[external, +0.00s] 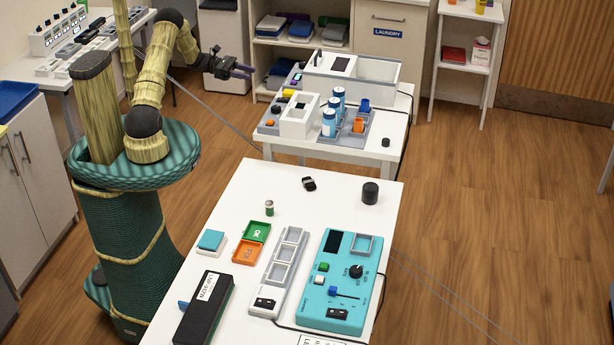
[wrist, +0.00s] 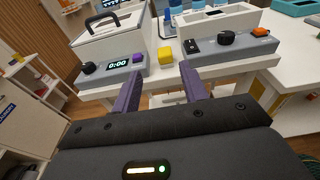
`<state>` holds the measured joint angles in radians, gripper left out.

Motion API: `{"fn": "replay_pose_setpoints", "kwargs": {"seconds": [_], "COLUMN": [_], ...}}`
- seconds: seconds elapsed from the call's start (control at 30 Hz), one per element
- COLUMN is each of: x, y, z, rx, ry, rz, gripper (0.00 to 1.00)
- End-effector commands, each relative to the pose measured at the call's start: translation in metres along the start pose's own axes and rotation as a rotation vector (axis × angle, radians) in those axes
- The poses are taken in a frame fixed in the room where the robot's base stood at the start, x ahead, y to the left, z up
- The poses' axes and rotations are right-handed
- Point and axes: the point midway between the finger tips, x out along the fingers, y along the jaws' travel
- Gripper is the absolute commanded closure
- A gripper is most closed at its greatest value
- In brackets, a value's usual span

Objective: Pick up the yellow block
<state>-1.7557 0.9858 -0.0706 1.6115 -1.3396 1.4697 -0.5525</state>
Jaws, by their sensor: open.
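The yellow block (external: 289,93) is small and sits on the far white table, at its left edge, between two devices. In the wrist view the yellow block (wrist: 166,55) stands at the table edge, beyond the fingertips and roughly between them. My gripper (external: 246,71) is raised in the air to the left of that table, apart from the block. In the wrist view its two purple fingers (wrist: 160,75) are spread wide with nothing between them.
A grey device with a 0:00 display (wrist: 118,65) flanks the block on the left in the wrist view. Blue-and-white cans (external: 329,122) stand close by. A nearer white table (external: 330,205) holds other devices.

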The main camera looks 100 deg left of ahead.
Motion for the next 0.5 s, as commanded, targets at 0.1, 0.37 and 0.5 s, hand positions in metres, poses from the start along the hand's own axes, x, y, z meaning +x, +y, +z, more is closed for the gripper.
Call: {"fn": "replay_pose_setpoints", "kwargs": {"seconds": [0.1, 0.37, 0.5], "x": [0.004, 0.006, 0.006], "y": [0.0, 0.0, 0.0], "z": [-0.025, -0.04, -0.04], "rx": [-0.003, 0.002, 0.002], "ry": [0.001, 0.001, 0.002], "rz": [-0.001, -0.001, -0.001], "gripper": [0.56, 0.56, 0.56]}}
